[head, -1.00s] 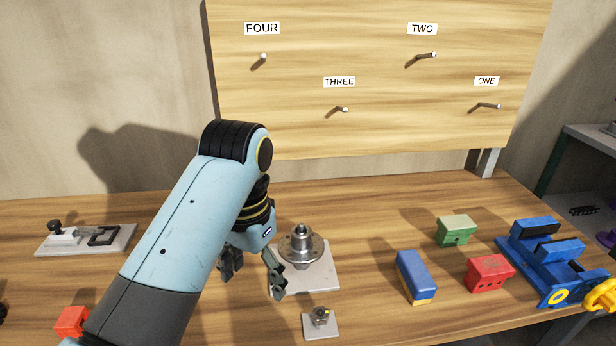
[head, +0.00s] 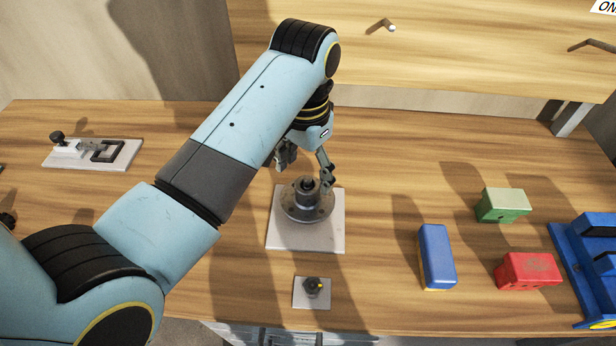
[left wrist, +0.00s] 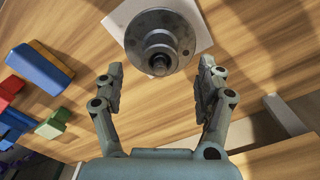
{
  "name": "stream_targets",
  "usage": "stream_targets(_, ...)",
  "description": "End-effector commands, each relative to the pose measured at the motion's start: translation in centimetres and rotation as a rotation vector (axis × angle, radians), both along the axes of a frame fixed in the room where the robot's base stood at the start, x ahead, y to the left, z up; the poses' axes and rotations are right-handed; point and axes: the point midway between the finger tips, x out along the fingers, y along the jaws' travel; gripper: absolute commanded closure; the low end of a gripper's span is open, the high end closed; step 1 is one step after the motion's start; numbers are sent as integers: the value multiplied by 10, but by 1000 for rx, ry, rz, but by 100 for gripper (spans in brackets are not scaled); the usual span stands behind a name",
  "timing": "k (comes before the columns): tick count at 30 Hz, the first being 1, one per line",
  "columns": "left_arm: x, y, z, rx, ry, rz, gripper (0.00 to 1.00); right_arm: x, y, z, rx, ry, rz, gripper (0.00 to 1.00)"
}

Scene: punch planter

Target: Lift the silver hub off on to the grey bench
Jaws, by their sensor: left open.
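The silver hub (head: 307,203) is a round flanged piece with a central post, upright on a white square plate (head: 307,238) on the wooden bench. It also shows in the left wrist view (left wrist: 160,42) at the top, seen from above. My left gripper (head: 307,173) is open and empty, just behind and above the hub in the head view. In the left wrist view its two fingers (left wrist: 158,76) are spread wide, with their tips below the hub in the picture and apart from it. No bench that is clearly grey shows. My right gripper is not in view.
A small plate with a dark knob (head: 312,287) is in front. Blue (head: 437,255), green (head: 503,205) and red (head: 528,270) blocks and a blue vise (head: 590,250) stand right. A toggle clamp (head: 90,152) sits left. A peg board (head: 450,50) rises behind. Bare wood lies between.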

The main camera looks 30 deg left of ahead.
Motion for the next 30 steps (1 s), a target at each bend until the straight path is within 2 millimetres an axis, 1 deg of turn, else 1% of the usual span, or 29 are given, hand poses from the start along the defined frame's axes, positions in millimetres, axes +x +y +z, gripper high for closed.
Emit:
stream_targets(1,-1,0,-10,0,4,0,28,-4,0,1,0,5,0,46)
stream_targets(2,-1,0,-16,0,4,0,28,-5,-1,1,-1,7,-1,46)
stream_targets(4,-1,0,-28,0,3,0,28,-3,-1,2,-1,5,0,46)
stream_targets(7,-1,0,-42,-1,3,0,28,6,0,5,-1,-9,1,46)
stream_targets(9,0,0,-50,-1,2,-1,28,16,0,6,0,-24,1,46)
stream_targets(13,0,0,-58,-1,1,0,28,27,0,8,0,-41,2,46)
stream_targets(17,0,0,-60,-1,-1,0,28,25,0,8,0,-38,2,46)
stream_targets(21,0,0,-60,-1,-1,0,28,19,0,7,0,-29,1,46)
stream_targets(22,0,0,-60,-1,-1,0,29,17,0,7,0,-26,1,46)
stream_targets(23,0,0,-60,-1,-1,0,33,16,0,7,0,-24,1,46)
stream_targets(30,0,0,-60,-1,0,0,64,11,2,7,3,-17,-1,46)
